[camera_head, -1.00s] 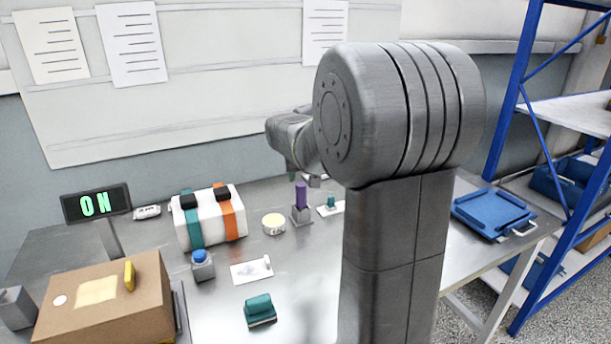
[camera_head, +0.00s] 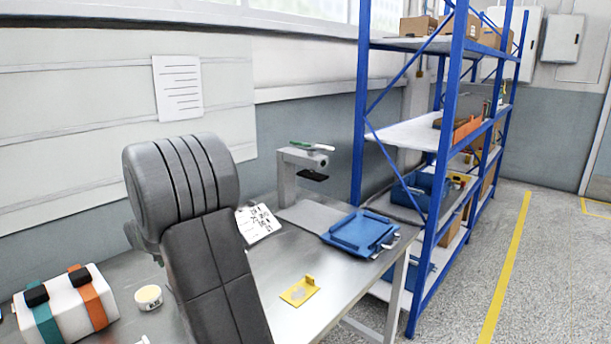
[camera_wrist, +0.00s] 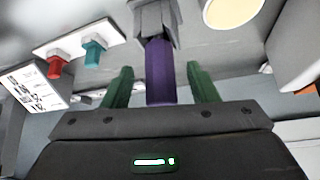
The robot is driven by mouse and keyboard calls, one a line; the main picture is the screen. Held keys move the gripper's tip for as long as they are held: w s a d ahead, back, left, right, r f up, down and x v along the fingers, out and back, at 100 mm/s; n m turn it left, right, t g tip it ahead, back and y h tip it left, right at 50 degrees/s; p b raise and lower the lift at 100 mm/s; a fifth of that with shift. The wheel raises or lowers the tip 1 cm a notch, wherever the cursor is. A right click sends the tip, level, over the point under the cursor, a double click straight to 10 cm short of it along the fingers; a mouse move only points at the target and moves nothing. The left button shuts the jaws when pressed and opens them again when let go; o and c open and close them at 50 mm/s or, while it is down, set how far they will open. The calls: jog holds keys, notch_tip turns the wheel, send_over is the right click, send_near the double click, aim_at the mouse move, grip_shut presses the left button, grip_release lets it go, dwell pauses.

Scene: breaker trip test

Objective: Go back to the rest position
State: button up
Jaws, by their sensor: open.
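My gripper (camera_wrist: 160,78) shows in the wrist view with two green fingers apart. A purple block or handle (camera_wrist: 160,72) lies between the fingers in the picture, with a gap on each side. Its end sits in a grey holder (camera_wrist: 153,22). Whether it reaches fully between the fingers in depth I cannot tell. In the head view my grey arm stands at the lower left and hides the gripper and the purple part.
A white case with teal and orange straps (camera_head: 66,308), a round cream tub (camera_head: 148,297), a yellow bracket (camera_head: 299,291) and a blue tray (camera_head: 359,232) are on the metal table. Blue shelving (camera_head: 450,120) stands right. Red (camera_wrist: 57,66) and teal (camera_wrist: 94,54) pegs sit beside the holder.

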jog(key=shift+x, duration=0.85)
jog(key=shift+s+r, duration=0.1)
jog(key=shift+r, duration=0.3)
jog(key=shift+d, duration=0.1)
